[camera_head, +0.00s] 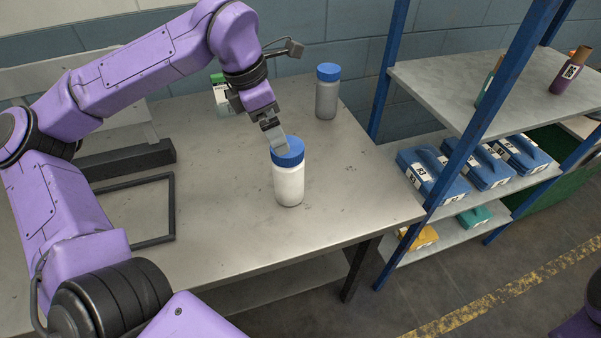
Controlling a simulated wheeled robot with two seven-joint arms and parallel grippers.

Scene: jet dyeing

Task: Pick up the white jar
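The white jar (289,186) has a blue lid and stands upright on the grey table (225,265), near its right front part. My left gripper (280,146) reaches down from above, its fingertips at the jar's lid. From this angle the fingers overlap the lid's upper left, and I cannot tell whether they are closed on it. My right gripper is not in view; only a small purple piece of mine shows at the lower right corner.
A grey jar with a blue lid (326,98) stands behind, and a green-capped container (222,97) is partly hidden by my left arm. A dark frame (173,205) lies at left. A blue-post shelf (470,131) with bottles and blue packages stands right of the table.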

